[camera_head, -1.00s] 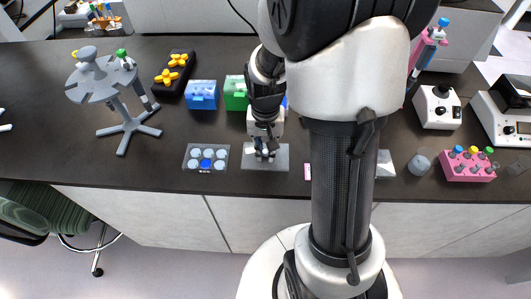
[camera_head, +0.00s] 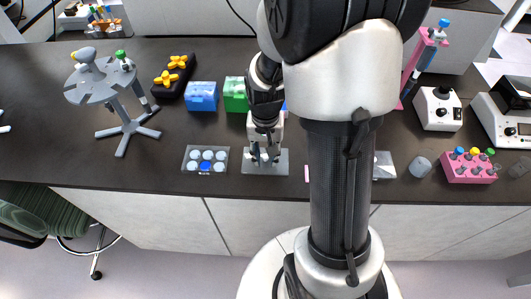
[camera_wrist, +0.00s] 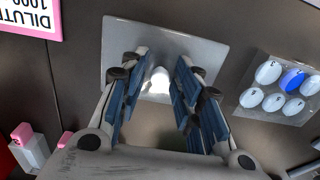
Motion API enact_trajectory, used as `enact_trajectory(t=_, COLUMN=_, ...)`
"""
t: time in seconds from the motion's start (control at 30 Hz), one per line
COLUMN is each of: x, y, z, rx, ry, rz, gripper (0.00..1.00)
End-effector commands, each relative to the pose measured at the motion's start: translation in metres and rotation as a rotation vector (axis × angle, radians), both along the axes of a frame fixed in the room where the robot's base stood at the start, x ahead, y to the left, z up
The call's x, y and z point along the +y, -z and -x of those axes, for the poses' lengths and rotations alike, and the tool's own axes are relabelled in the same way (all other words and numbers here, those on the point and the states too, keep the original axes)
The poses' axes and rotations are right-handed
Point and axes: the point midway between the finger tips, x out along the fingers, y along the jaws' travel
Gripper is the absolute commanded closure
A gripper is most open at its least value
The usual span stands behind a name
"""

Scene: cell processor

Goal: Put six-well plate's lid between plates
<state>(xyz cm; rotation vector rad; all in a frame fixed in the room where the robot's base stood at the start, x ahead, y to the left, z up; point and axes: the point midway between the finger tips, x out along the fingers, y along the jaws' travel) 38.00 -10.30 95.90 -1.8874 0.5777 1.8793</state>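The flat grey lid (camera_head: 283,168) lies on the dark bench, directly below my gripper (camera_head: 266,160). In the wrist view the lid (camera_wrist: 213,48) shows as a grey square with a pale knob (camera_wrist: 160,80) near its middle. My gripper's fingers (camera_wrist: 161,62) are spread apart on either side of the knob, with gaps showing between. The six-well plate (camera_head: 188,165) lies left of the lid, with several pale wells and one blue one; it also shows at right in the wrist view (camera_wrist: 262,103). Another grey flat piece (camera_head: 386,168) is partly hidden by my arm.
Blue (camera_head: 202,96) and green (camera_head: 235,94) boxes stand behind the lid. A grey stand (camera_head: 128,127) is at left. A pink tube rack (camera_head: 468,174) and a small grey container (camera_head: 420,167) are at right. The bench's front edge is close below the lid.

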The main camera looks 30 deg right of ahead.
Motion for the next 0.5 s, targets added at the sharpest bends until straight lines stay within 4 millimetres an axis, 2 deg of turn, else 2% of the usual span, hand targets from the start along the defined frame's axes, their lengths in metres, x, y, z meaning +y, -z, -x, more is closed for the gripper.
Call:
enact_trajectory(t=0.17, x=0.000, y=-0.001, z=0.001, rx=0.003, ry=0.000, rz=-0.001, gripper=0.67)
enact_trajectory(t=0.27, x=0.000, y=-0.011, z=0.000, rx=0.001, ry=0.000, rz=-0.001, gripper=0.67)
enact_trajectory(t=0.5, x=0.000, y=-0.062, z=-0.001, rx=-0.003, ry=0.000, rz=0.001, gripper=0.67)
